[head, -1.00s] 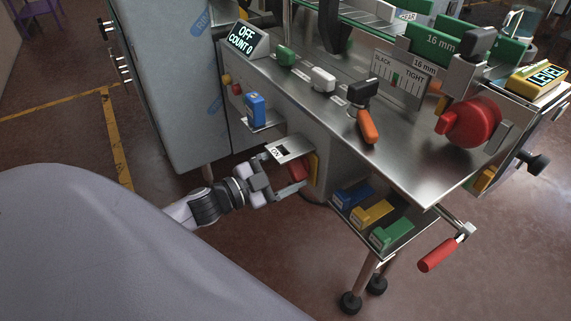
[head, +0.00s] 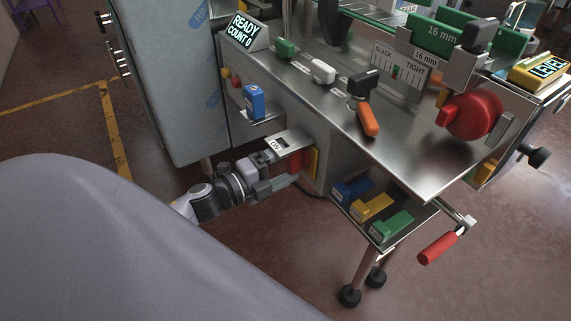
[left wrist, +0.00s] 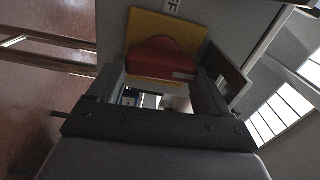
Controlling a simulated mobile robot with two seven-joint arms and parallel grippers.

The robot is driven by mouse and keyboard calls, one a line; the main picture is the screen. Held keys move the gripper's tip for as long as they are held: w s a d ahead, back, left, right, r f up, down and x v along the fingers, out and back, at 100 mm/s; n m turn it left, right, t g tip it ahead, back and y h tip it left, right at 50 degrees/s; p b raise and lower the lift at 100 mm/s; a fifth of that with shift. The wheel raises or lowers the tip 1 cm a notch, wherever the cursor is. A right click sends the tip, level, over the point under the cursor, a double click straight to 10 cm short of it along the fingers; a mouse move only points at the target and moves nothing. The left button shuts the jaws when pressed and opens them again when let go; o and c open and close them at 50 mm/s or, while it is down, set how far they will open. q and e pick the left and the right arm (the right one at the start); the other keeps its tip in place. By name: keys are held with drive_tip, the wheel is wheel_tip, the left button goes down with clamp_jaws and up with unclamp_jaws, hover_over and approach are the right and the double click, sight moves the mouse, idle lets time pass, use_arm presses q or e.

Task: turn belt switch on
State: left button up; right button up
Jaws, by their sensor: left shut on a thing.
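The belt switch is a red handle (head: 294,163) on a yellow plate (head: 313,163), low on the machine's front panel under a small metal guard (head: 290,142) with an ON label. My left gripper (head: 287,171) is at the switch and shut on the red handle, which it partly hides. In the left wrist view the red handle (left wrist: 160,60) lies between the fingers (left wrist: 163,82), in front of the yellow plate (left wrist: 150,28). The display (head: 243,31) reads READY, COUNT 0. My right gripper is not in view.
A blue block (head: 253,100) sits on a small ledge above left of the switch. A lower shelf at right holds blue (head: 352,189), yellow (head: 371,207) and green (head: 391,225) blocks. A red-handled crank (head: 437,248) sticks out at lower right.

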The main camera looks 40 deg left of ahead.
use_arm(q)
drive_tip(key=shift+s+d+f+m, duration=0.1)
drive_tip(key=shift+s+d+m, duration=0.1)
drive_tip(key=shift+d+m, duration=0.3)
drive_tip(key=o, duration=1)
drive_tip(key=shift+a, duration=0.1)
drive_tip(key=shift+w+a, duration=0.1)
drive_tip(key=shift+w+a+r, duration=0.1)
drive_tip(key=shift+a+r, duration=0.1)
drive_tip(key=shift+r, duration=0.05)
drive_tip(key=shift+a, duration=0.1)
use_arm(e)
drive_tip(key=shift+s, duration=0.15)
